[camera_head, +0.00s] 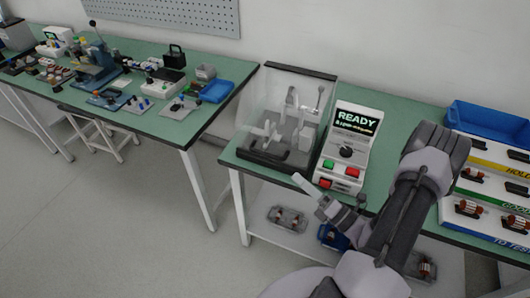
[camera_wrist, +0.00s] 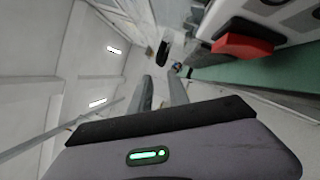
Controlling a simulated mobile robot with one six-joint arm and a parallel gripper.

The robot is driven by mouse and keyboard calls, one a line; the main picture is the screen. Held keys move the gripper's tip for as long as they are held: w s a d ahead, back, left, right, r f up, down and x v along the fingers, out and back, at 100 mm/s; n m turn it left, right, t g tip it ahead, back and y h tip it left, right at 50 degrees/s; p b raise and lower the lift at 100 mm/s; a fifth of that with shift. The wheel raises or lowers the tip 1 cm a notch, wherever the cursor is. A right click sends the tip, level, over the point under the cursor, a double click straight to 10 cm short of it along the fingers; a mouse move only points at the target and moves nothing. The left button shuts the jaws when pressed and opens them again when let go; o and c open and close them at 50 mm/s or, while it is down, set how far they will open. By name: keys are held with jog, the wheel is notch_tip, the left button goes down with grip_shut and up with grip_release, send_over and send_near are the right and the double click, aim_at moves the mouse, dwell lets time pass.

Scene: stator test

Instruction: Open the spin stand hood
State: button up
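The spin stand hood (camera_head: 252,112) is a clear box with dark edges at the left end of the right-hand bench. It sits down over the grey spin stand (camera_head: 288,132) and looks shut. My gripper (camera_head: 306,187) is in front of the bench edge, below and right of the hood, and apart from it. In the wrist view, the two grey fingers of my gripper (camera_wrist: 163,88) stand apart with nothing between them. The hood cannot be made out in the wrist view.
A control box (camera_head: 347,138) reading READY stands right of the hood, with green and red buttons; a red button (camera_wrist: 242,46) shows close in the wrist view. A blue bin (camera_head: 490,122) and labelled racks (camera_head: 490,193) stand farther right. Another cluttered bench (camera_head: 150,120) is at left.

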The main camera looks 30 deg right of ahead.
aim_at(269, 154)
jog(key=b+x, duration=0.2)
jog(key=x, duration=1)
jog(key=shift+w+a+r, duration=0.1)
jog(key=shift+w+a, duration=0.1)
jog(key=shift+w, duration=0.05)
grip_shut()
dwell(0.7)
